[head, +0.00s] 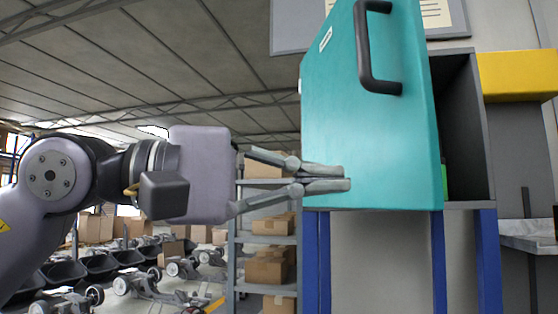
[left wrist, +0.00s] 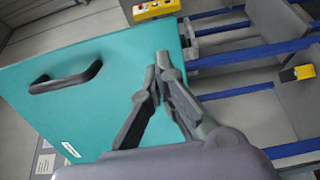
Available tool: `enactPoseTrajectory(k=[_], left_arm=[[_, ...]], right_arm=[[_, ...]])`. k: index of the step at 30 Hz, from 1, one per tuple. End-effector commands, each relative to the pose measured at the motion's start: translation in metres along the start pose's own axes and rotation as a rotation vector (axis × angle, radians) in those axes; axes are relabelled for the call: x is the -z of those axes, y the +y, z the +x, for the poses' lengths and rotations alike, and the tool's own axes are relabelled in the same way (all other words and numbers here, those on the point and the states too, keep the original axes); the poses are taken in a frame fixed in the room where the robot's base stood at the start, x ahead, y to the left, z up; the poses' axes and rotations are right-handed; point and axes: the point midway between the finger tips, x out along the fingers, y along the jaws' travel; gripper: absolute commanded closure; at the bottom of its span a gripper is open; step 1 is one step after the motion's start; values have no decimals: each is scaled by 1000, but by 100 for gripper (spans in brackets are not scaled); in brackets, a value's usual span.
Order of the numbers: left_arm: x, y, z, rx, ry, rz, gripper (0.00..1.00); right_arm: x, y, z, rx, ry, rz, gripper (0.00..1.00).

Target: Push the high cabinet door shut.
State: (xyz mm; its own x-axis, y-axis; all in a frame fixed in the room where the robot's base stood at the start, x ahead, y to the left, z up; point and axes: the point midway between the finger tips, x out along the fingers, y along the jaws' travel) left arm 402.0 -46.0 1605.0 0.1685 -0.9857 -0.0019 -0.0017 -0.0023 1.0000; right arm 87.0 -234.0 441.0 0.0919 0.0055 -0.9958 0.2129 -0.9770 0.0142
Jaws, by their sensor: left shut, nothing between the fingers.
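The cabinet door (head: 345,125) is a teal panel with a dark bar handle (head: 370,50). It stands open, and the dark cabinet interior (head: 457,125) shows to its right. My left gripper (head: 347,178) is shut and empty, its fingertips in front of the door's lower part in the head view. In the left wrist view the door (left wrist: 100,85) spreads across the left and middle, and the shut fingertips (left wrist: 163,62) overlap it near its edge. I cannot tell whether they touch it. My right gripper is not in view.
Blue posts (head: 487,260) stand below the cabinet, and a yellow block (head: 515,75) is to its right. A grey shelf with cardboard boxes (head: 268,270) stands behind. Several wheeled chassis (head: 150,285) stand in rows at lower left.

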Motion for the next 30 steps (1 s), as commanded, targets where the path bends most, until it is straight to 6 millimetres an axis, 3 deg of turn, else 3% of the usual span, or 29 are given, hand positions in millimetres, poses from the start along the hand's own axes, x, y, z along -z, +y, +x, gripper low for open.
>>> enactPoseTrajectory(k=[6,12,30], left_arm=[[-1,4,45,2,-3,-1,100],[0,3,69,0,-1,-2,100],[-1,0,76,-2,4,-2,100]], right_arm=[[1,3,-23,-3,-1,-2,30],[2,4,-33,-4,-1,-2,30],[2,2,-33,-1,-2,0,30]])
